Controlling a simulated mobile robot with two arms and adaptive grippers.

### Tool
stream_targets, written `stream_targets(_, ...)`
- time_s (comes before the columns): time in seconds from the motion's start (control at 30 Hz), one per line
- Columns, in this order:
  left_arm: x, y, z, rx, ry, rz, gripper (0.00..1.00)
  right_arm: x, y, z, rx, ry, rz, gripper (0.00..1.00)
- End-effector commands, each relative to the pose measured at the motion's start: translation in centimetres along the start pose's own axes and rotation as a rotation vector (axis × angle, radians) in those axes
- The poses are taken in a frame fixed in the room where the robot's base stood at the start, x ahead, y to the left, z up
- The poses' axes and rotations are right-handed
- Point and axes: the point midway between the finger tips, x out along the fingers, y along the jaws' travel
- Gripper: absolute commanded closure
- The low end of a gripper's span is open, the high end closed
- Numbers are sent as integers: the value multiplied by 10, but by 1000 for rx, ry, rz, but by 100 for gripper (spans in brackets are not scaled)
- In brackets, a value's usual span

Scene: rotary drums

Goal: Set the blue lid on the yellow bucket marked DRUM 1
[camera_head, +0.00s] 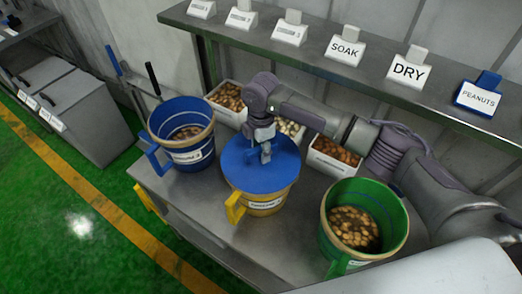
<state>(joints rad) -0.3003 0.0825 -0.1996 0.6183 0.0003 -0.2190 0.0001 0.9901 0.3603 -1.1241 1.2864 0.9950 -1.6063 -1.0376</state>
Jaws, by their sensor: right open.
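The yellow bucket (265,208) stands on the metal table between a blue and a green bucket. Its white label is too small to read surely. The round blue lid (240,162) lies over its mouth and covers it, so the inside is hidden. I cannot tell whether the rim is fully seated all round. My right gripper (265,154) points down at the middle of the lid, where its open fingers are around or just above the handle; the handle is mostly hidden. My left gripper is not in view.
A blue bucket (163,126) stands left and a green bucket (398,207) right, both open with contents. White bins of brown items, such as one bin (325,168), stand behind. A shelf (310,55) with sign cards runs above. Grey cabinets (85,115) stand at left.

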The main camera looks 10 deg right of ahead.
Motion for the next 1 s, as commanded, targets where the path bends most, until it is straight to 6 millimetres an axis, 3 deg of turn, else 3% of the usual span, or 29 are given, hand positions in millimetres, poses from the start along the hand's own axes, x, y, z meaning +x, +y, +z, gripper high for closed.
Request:
stream_targets(0.3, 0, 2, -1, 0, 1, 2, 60, -68, 1, 1, 0, -1, 5, 50)
stream_targets(0.5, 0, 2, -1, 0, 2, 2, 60, -98, 1, 0, 0, 0, 3, 50)
stream_targets(0.7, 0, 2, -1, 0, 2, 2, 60, -108, 0, 0, 0, 0, 1, 50)
stream_targets(1.0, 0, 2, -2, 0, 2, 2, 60, -108, 0, 0, 0, 0, 1, 50)
